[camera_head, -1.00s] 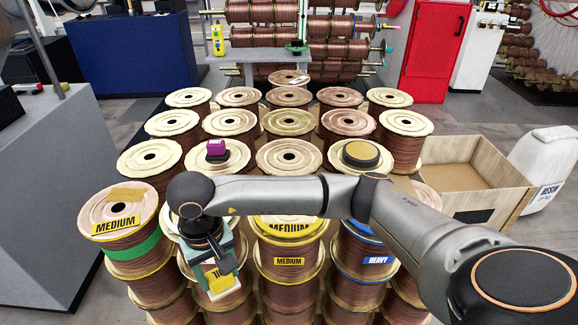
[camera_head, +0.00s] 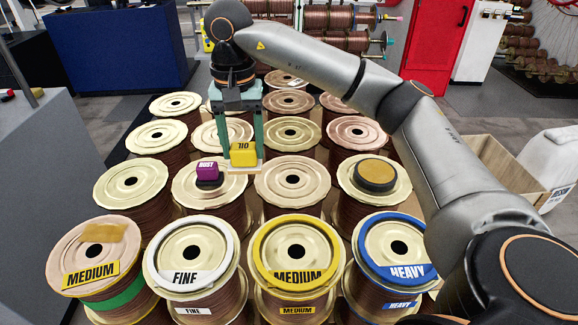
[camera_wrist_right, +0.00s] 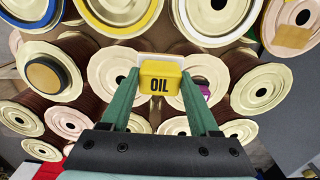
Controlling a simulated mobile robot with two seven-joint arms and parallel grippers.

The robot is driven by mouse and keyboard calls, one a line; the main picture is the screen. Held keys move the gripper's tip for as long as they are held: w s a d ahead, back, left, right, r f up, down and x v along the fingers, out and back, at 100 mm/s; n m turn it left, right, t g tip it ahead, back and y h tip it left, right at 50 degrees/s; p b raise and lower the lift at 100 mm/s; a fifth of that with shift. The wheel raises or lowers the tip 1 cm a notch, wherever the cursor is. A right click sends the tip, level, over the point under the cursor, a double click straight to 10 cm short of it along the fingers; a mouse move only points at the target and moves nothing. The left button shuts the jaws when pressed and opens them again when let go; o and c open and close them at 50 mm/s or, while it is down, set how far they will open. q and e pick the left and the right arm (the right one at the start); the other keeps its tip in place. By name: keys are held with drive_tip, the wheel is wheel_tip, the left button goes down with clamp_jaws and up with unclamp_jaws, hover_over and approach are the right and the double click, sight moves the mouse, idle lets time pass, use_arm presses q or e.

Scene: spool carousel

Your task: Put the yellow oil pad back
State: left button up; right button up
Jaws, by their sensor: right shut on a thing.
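The yellow oil pad (camera_head: 243,153), marked OIL, is held in the air by my right gripper (camera_head: 241,150). It sits on a pale base plate, and in the right wrist view the pad (camera_wrist_right: 160,82) is between the two green fingers (camera_wrist_right: 158,100). Below and beside it in the head view is the purple pad marked DUST (camera_head: 207,172), resting on a spool (camera_head: 232,186). The oil pad looks raised above the spool tops, but its exact height is hard to tell. My left gripper is not in view.
Spools stand in close rows, the front ones labelled MEDIUM (camera_head: 91,273), FINE (camera_head: 186,278), MEDIUM and HEAVY (camera_head: 409,271). A round black-and-tan pad (camera_head: 375,174) lies on a spool to the right. A wooden crate (camera_head: 497,150) and a white jug (camera_head: 545,155) stand at the right.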

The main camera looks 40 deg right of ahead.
drive_tip(key=shift+w+d, duration=0.2)
drive_tip(key=shift+d, duration=0.05)
drive_tip(key=d+f, duration=0.3)
drive_tip(key=d, duration=0.1)
drive_tip(key=w+d+f, duration=0.1)
drive_tip(key=d+f, duration=0.2)
drive_tip(key=d, duration=0.1)
drive_tip(key=d+f, duration=0.3)
drive_tip(key=d, duration=0.2)
drive_tip(key=shift+w+b, duration=0.15)
drive_tip(key=shift+b, duration=0.2)
drive_tip(key=f, duration=0.3)
drive_tip(key=shift+d+f, duration=0.2)
drive_tip(key=shift+d, duration=0.15)
drive_tip(key=shift+f, duration=0.25)
drive_tip(key=shift+f, duration=0.15)
